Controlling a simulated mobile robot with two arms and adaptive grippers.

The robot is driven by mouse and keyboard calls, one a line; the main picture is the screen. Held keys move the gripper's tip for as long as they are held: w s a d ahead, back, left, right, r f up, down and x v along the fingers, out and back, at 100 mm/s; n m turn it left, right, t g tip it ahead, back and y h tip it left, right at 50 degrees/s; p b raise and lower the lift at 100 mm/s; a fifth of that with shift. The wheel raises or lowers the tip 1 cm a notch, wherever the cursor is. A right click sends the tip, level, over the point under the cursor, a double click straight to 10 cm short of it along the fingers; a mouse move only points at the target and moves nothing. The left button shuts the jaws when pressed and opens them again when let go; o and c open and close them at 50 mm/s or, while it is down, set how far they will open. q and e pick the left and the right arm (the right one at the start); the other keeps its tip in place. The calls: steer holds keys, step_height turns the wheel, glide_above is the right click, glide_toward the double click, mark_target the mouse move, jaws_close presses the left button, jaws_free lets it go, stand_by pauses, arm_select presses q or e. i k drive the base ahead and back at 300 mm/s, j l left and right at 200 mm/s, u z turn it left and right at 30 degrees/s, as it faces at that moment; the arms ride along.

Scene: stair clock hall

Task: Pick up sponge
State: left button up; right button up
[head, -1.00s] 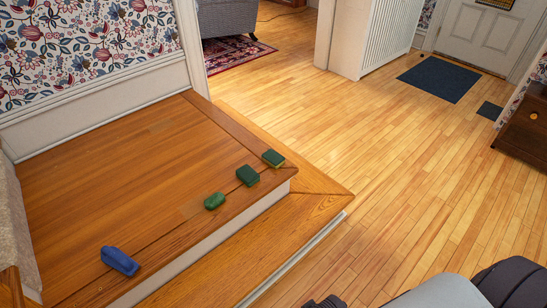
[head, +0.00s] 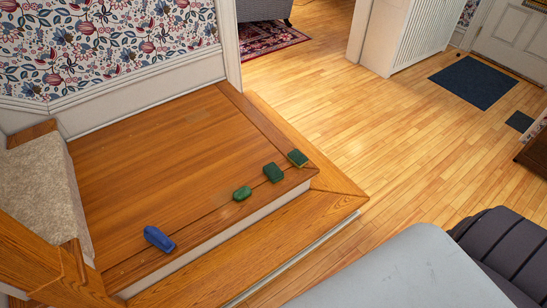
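A row of small items lies along the front edge of the raised wooden landing in the head view. The farthest is a dark green block with a yellowish edge, which looks like a sponge (head: 298,158). Next to it is a similar dark green block (head: 273,172), perhaps also a sponge. Nearer is a rounder green piece (head: 242,193), and nearest on the left is a blue item (head: 159,238) that I cannot name surely. All lie apart from each other. Neither of my grippers is in view.
The landing (head: 150,160) drops by a step to a lower wooden tread (head: 270,230), then the floor (head: 400,130). A carpeted step (head: 45,185) stands at the left. A dark mat (head: 473,82) lies near the door. Grey and dark shapes, probably mine, fill the lower right.

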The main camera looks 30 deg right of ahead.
mark_target(295, 156)
steer(key=i+l+u, duration=0.1)
steer(key=l+u, duration=0.35)
steer(key=l, duration=0.15)
steer(key=l+u, duration=0.45)
steer(key=l, duration=0.15)
